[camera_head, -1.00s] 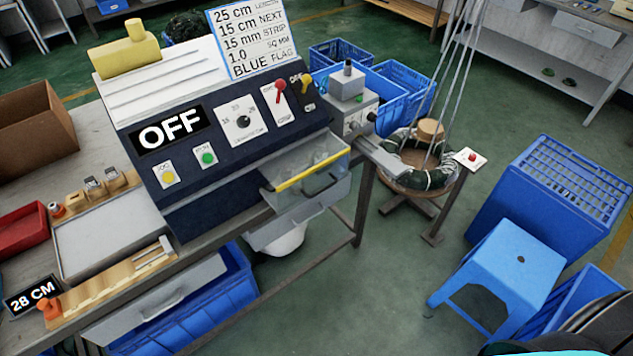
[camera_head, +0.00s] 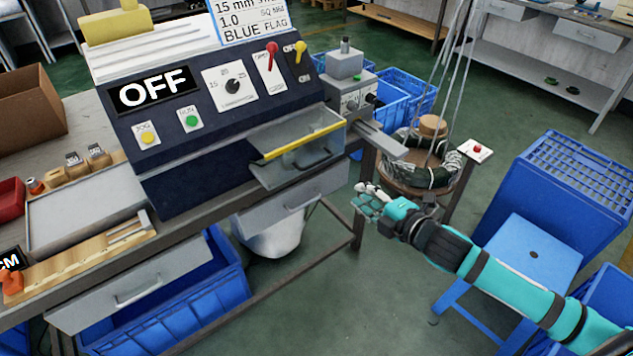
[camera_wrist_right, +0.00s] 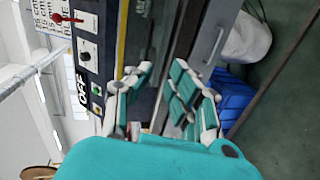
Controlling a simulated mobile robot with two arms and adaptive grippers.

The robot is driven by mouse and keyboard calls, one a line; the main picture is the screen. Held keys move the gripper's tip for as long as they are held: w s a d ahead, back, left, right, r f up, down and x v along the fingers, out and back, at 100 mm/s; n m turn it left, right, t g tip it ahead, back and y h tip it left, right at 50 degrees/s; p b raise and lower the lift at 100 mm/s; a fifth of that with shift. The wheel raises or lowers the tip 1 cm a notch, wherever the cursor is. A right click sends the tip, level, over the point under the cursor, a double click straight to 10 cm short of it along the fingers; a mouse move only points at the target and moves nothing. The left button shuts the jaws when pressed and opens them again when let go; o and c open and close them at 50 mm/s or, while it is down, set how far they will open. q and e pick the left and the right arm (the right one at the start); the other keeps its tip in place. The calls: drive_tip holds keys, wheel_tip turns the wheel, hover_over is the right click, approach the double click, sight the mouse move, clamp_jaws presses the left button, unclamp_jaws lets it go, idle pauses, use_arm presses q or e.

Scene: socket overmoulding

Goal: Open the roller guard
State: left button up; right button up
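The roller guard (camera_head: 297,148) is a clear box with a yellow top edge and a dark handle (camera_head: 313,160), at the right front of the dark machine. It looks closed. In the right wrist view the yellow edge (camera_wrist_right: 122,38) and part of the guard show beyond my fingers. My right gripper (camera_head: 368,201) is to the right of the guard and a little below its handle, apart from it. The right wrist view shows its fingers (camera_wrist_right: 162,95) spread with nothing between them. My left gripper is not in view.
The machine panel (camera_head: 215,100) reads OFF and carries knobs, levers and buttons. A grey drawer front (camera_head: 292,200) sits below the guard. A small grey unit (camera_head: 350,92) stands right of the machine. A blue stool (camera_head: 530,255) is near my right arm.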

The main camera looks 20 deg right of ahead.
sight(314, 165)
drive_tip(key=shift+n+y, duration=0.4)
drive_tip(key=shift+n, duration=0.2)
drive_tip(key=x, duration=0.5)
drive_tip(key=a+r+x, duration=0.1)
drive_tip(key=x, duration=0.5)
drive_tip(key=r+x, duration=0.1)
drive_tip(key=x, duration=0.5)
drive_tip(key=shift+a+r+p, duration=0.15)
drive_tip(key=shift+a+p, duration=0.05)
drive_tip(key=shift+p, duration=0.15)
clamp_jaws()
drive_tip(key=shift+s, duration=0.1)
